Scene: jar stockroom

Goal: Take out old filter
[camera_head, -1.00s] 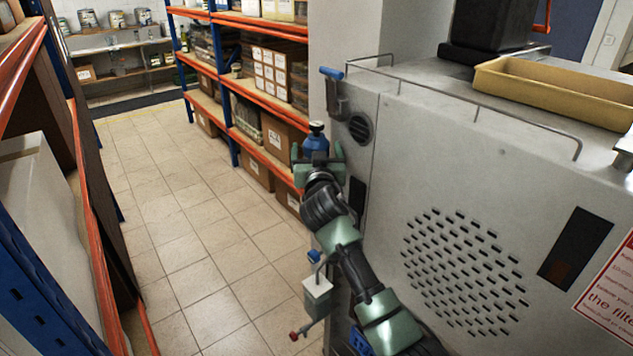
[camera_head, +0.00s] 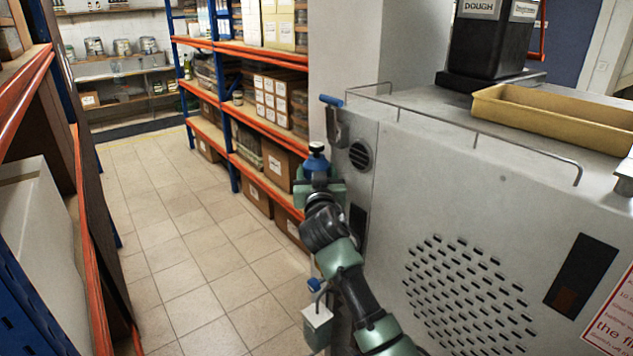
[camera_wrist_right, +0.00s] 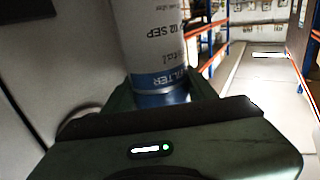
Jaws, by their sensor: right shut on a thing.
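The old filter (camera_head: 317,160) is a blue cylinder with a dark top in the head view, beside the left end of the grey machine (camera_head: 420,170). The filter's far side is hidden. My left gripper is not in view.
A blue-handled valve (camera_head: 331,108) sits on the machine just above the filter. A small grey box (camera_head: 317,318) hangs low by its side. A yellow tray (camera_head: 555,115) and a black bin (camera_head: 490,40) stand on top. Orange shelving (camera_head: 265,150) borders the open tiled aisle (camera_head: 190,250).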

